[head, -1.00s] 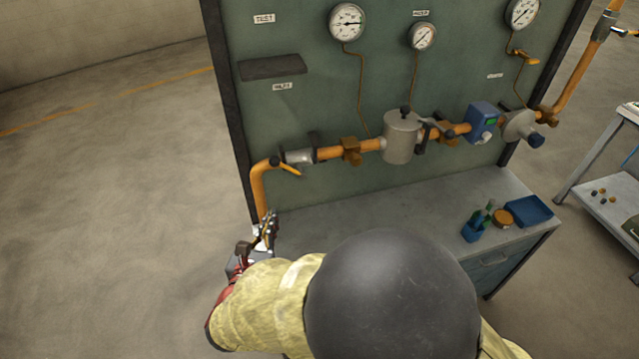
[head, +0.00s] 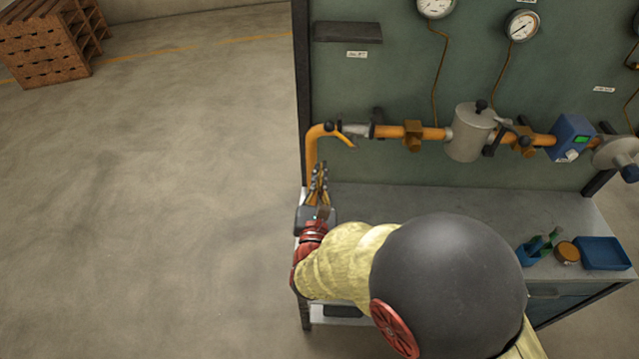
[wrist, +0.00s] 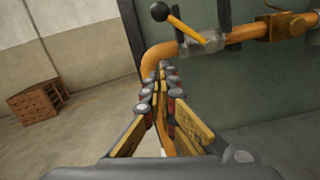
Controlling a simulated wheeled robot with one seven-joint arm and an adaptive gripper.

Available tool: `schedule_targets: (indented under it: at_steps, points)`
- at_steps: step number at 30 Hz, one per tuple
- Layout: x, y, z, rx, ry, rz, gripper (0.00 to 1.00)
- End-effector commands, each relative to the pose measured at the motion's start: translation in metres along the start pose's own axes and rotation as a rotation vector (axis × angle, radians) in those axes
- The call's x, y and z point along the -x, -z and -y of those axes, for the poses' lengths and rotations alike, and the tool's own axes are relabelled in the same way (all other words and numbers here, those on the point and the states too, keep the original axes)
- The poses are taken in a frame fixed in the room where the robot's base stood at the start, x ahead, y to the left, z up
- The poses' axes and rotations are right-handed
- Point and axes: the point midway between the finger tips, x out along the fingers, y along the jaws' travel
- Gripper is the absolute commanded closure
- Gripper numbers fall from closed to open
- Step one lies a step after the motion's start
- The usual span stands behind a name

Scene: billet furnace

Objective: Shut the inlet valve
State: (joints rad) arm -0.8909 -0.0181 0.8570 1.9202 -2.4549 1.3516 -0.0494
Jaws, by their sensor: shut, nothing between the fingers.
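The inlet valve at the left end of the orange pipe has a yellow lever (head: 345,138) with a black knob; it also shows in the wrist view (wrist: 187,29). In the wrist view the lever slants from the knob at upper left down to the valve body, out of line with the pipe. My gripper (head: 320,168) is shut and empty, in front of the pipe's vertical leg and below the lever, apart from the lever. In the wrist view its fingertips (wrist: 162,70) are together, below the knob, and hide part of the pipe bend.
The orange pipe (head: 430,133) runs right along the green panel to a grey canister (head: 471,133) and a blue meter (head: 571,137). The bench top (head: 440,200) below is mostly clear, with a blue tray (head: 602,253) at right. Open floor lies left.

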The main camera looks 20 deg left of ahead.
Motion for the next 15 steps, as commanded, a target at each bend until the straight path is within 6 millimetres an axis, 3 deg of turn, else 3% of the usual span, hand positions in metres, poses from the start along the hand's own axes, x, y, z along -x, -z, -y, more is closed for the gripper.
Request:
schedule_targets:
  at_steps: [6,9,15]
  points:
    - [-0.043,0.001,0.001,0.000,0.003,0.002,1.00]
    - [-0.047,-0.017,0.000,-0.002,0.000,0.004,1.00]
    - [-0.051,-0.035,0.000,0.001,0.001,0.000,1.00]
